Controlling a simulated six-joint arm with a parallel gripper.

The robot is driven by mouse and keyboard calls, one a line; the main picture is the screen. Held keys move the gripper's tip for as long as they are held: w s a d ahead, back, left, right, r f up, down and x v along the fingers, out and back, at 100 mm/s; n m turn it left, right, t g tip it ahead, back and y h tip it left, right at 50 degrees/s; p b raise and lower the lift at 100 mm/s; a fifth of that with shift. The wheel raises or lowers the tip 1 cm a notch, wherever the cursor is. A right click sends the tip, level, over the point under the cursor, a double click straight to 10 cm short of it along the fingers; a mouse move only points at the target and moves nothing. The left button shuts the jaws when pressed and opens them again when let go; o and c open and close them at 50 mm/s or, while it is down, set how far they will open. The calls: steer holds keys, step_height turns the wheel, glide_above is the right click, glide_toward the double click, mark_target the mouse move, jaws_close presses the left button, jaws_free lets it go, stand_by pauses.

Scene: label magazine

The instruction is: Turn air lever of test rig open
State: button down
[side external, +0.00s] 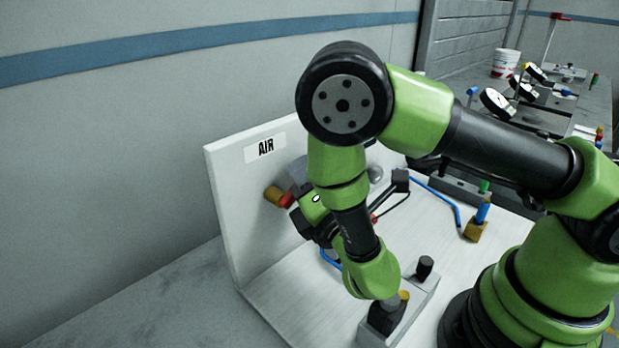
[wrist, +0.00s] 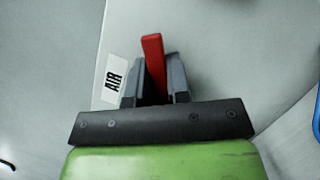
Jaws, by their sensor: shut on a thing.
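The test rig is a white panel and base (side external: 225,185) with a label reading AIR (side external: 265,147) at the top of the panel. The label also shows in the wrist view (wrist: 115,80), left of my gripper. The air lever is red; in the wrist view the lever (wrist: 153,62) stands between the two grey jaws of my gripper (wrist: 155,78), which are shut on it. In the side view a bit of red (side external: 287,199) and a brass fitting (side external: 273,194) show at the panel. There my arm hides most of the lever and the jaws.
Blue tubes (side external: 436,198), a brass block with a blue top (side external: 476,226) and a black knob (side external: 424,267) on a grey block stand on the rig base. Gauges (side external: 497,103) and a white bucket (side external: 505,63) stand on the bench behind. The grey bench at left (side external: 150,305) is clear.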

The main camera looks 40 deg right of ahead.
steer(key=shift+a+r+n+t+y, duration=0.2)
steer(key=shift+r+n+t, duration=0.1)
steer(key=shift+n, duration=0.5)
steer(key=shift+a+r+n+t+y, duration=0.2)
steer(key=shift+n+t, duration=0.1)
steer(key=shift+n, duration=0.5)
steer(key=c, duration=1.1)
jaws_free()
steer(key=shift+v, duration=3.85)
